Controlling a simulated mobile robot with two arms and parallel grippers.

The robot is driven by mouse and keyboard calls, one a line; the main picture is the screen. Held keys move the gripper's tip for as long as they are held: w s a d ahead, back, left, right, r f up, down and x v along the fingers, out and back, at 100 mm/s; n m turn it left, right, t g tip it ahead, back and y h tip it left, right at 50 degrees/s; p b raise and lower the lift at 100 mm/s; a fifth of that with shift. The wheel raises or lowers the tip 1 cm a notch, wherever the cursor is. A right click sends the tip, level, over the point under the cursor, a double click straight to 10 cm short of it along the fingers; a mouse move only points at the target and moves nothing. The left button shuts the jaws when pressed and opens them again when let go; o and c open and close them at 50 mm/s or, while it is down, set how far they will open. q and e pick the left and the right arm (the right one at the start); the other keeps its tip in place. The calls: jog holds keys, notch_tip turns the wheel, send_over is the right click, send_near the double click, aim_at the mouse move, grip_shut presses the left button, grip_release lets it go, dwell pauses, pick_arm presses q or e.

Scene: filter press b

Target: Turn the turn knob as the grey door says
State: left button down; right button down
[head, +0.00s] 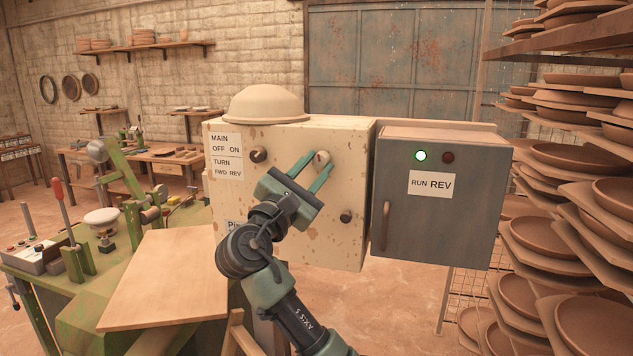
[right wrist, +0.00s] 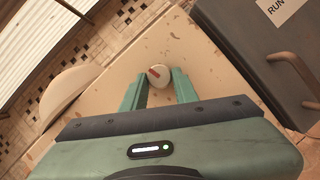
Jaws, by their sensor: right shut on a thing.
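A cream knob (head: 322,157) with a red mark is on the front of the cream cabinet (head: 290,225). It also shows in the right wrist view (right wrist: 158,77), between the fingertips. My right gripper (head: 319,163) is shut on this knob, one finger on each side. A label plate (head: 224,157) on the cabinet reads "MAIN OFF ON" and "TURN FWD REV". The grey door (head: 440,222) carries a label (head: 432,184) reading "RUN REV". My left gripper is not in view.
Dark knobs sit at the cabinet's upper left (head: 258,155) and lower right (head: 346,216). The grey door has a lit green lamp (head: 421,155), a dark red lamp (head: 448,157) and a handle (head: 385,226). A rack of plates (head: 585,190) stands at right.

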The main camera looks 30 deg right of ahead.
jog(key=m+b, duration=0.1)
jog(key=m, duration=0.1)
jog(key=m+g, duration=0.1)
jog(key=m, duration=0.1)
jog(key=shift+w+a+f+g+b, duration=0.1)
jog(key=shift+g+b, duration=0.2)
jog(key=shift+b, duration=0.1)
jog(key=m+g+b, duration=0.1)
jog(key=m, duration=0.2)
jog(key=shift+r+y, duration=0.2)
jog(key=shift+y, duration=0.1)
jog(key=m+g, duration=0.1)
jog(key=m, duration=0.1)
jog(key=shift+w+r+m+b, duration=0.1)
jog(key=shift+r+m+b, duration=0.05)
jog(key=shift+m+b, duration=0.25)
jog(key=shift+r+m+g+y, duration=0.15)
jog(key=shift+m+g+y, duration=0.45)
jog(key=shift+m, duration=0.9)
jog(key=c, duration=1.1)
grip_release()
jog(key=shift+a, duration=0.1)
